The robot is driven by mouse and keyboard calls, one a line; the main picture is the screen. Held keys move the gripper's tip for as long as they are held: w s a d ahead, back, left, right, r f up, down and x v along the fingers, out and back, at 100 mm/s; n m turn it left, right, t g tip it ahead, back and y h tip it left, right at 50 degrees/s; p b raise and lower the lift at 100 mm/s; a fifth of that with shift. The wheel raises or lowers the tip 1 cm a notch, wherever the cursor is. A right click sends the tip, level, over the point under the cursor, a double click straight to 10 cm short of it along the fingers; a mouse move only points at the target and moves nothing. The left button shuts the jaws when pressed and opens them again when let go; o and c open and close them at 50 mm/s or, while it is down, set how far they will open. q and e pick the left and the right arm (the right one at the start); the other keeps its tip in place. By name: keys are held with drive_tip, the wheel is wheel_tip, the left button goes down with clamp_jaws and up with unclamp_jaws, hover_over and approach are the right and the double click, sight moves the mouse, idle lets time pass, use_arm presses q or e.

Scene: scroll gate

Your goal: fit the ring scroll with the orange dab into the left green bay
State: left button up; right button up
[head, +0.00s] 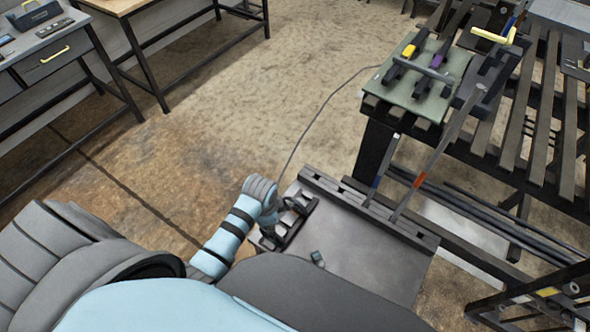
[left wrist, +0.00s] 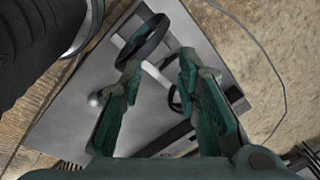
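My left gripper (head: 290,218) is low over the grey plate. In the left wrist view my left gripper (left wrist: 158,68) has its fingers spread with a clear gap. A dark ring (left wrist: 145,38) lies just beyond the fingertips, and part of a second dark curved piece (left wrist: 172,98) shows between the fingers; I cannot tell whether they are one scroll or touch the fingers. No orange dab shows on them. An orange band (head: 420,180) marks a slanted bar beside the plate. I cannot make out a green bay. My right gripper is not in view.
The grey plate (head: 375,262) has a dark slotted rail (head: 340,192) on its far edge. A second bar has a blue band (head: 376,181). A slatted bench (head: 525,120) with a green mat (head: 436,98) and tools stands at upper right. Open floor (head: 240,100) lies ahead.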

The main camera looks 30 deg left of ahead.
sight(295, 200)
use_arm(q)
drive_tip(key=w+d+r+m+g, duration=0.25)
drive_tip(key=w+r+m, duration=0.35)
drive_tip(key=w+m, duration=0.45)
drive_tip(key=shift+n+t+h, duration=0.4)
drive_tip(key=shift+n+t, duration=0.05)
drive_tip(key=f+b, duration=0.6)
drive_tip(key=f, duration=0.1)
drive_tip(key=f+b, duration=0.3)
drive_tip(key=shift+w+f, duration=0.2)
drive_tip(key=shift+w, duration=0.15)
drive_tip(key=shift+f+b, duration=0.45)
drive_tip(key=shift+f, duration=0.05)
clamp_jaws()
drive_tip(key=shift+r, duration=0.1)
